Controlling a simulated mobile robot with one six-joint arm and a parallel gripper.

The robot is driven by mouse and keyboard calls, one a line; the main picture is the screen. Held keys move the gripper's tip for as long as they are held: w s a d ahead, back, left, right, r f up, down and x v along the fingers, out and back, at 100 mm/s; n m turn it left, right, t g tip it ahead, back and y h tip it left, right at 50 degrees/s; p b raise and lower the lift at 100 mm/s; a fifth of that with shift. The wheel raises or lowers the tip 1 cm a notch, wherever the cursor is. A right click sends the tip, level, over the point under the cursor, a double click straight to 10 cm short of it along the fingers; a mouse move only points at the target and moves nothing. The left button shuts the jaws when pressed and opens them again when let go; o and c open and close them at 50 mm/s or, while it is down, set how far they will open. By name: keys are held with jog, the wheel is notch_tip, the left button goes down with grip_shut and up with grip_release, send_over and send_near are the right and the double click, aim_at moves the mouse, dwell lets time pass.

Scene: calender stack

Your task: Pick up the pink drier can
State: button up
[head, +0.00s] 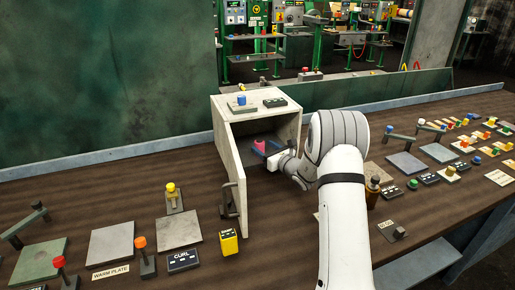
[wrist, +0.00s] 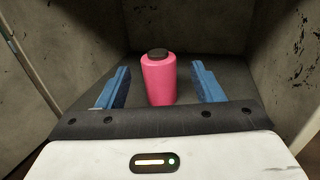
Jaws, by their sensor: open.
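The pink drier can (wrist: 159,80) stands upright inside a grey box-like cabinet, with a dark cap on top. In the head view the can (head: 260,145) is a small pink patch inside the cabinet, partly hidden by my gripper. My gripper (wrist: 162,84) is open, with one blue finger on each side of the can and gaps between fingers and can. In the head view my gripper (head: 267,148) reaches into the cabinet from the right. The cabinet (head: 257,106) is open at the front, and its door (head: 229,180) is swung out toward the left.
The cabinet walls stand close on both sides in the wrist view. A blue-knobbed block (head: 242,103) sits on the cabinet top. A yellow block (head: 229,242) stands in front of the door. Switches and plates cover the bench (head: 290,245), and a brown bottle (head: 372,192) is near my arm.

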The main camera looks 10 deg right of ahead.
aim_at(263, 146)
jog(key=x, duration=0.3)
jog(key=shift+w+a+p, duration=0.2)
jog(key=shift+w+p, duration=0.1)
jog(key=c, duration=1.1)
